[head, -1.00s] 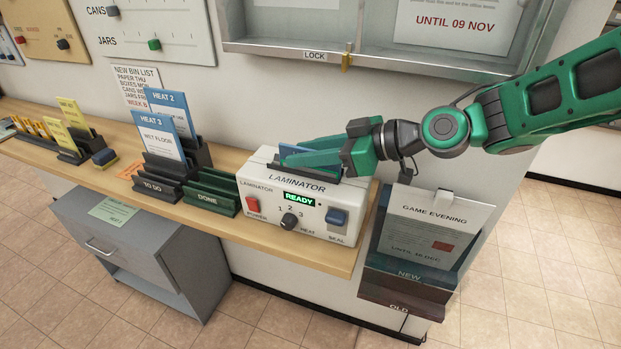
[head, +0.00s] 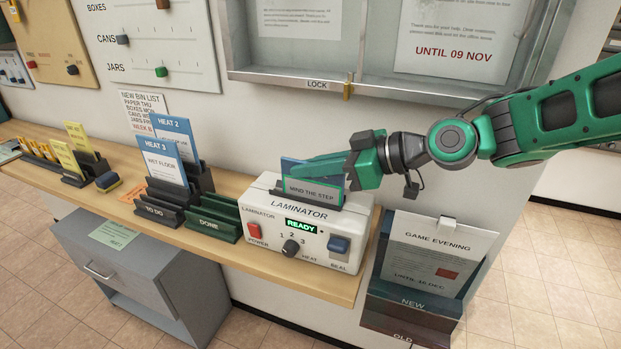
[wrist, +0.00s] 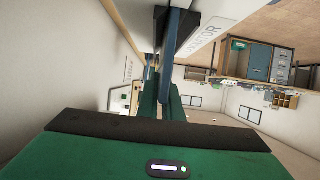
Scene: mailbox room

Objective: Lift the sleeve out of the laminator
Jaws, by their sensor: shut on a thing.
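The laminator (head: 268,239) is a white box on the wooden shelf, with a dark slot on top and a display reading "READY". A blue-edged sleeve (head: 312,188) with a card reading "MIND THE STEP" stands upright at the slot, its lower edge hidden in it. My gripper (head: 310,171) comes from the right and is shut on the sleeve. In the wrist view the sleeve (wrist: 178,35) is a thin blue strip running up from between my green fingers (wrist: 165,105) toward the laminator. I cannot tell how much of the sleeve remains inside the slot.
The green "DONE" rack (head: 216,219) stands empty left of the laminator. A notice cabinet (head: 345,85) is on the wall above.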

